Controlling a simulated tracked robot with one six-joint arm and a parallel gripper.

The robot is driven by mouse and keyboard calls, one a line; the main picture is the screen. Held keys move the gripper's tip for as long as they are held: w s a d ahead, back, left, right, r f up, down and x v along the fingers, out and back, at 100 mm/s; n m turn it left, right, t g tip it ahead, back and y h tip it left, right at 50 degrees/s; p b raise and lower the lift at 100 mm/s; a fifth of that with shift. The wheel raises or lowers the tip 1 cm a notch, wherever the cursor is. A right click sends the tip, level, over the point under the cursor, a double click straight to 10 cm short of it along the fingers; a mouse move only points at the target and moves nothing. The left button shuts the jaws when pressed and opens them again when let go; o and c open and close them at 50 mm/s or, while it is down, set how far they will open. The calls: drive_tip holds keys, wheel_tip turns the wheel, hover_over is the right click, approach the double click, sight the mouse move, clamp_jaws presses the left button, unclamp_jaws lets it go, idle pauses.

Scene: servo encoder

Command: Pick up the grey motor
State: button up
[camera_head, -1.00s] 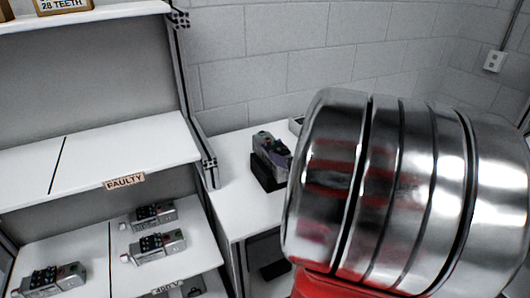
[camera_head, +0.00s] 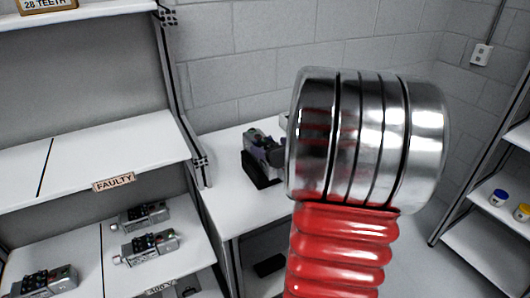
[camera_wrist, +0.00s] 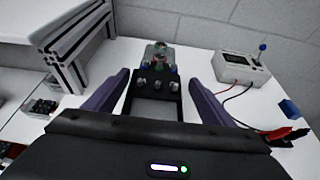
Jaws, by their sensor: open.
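A grey motor (camera_wrist: 158,52) with green and red connectors sits at a black stand (camera_wrist: 153,108) on the white table. It shows in the wrist view between and just beyond the tips of my two purple fingers. My gripper (camera_wrist: 158,80) is open and empty, with a finger to either side of the stand. In the head view the motor (camera_head: 256,137) stands on the table, its right side partly hidden by my arm. Most of my gripper is hidden there too.
A meter box (camera_wrist: 241,68) with red and black leads stands right of the stand. Similar grey motors (camera_head: 150,246) lie on the lower shelf at left, below a FAULTY label (camera_head: 114,182). A shelf with small jars (camera_head: 498,198) stands at the right.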

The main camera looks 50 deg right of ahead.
sight(267, 144)
drive_tip(key=shift+x, duration=2.5)
drive_tip(key=shift+a, duration=0.15)
drive_tip(key=shift+c, duration=0.2)
clamp_jaws()
drive_tip(key=shift+r, duration=0.1)
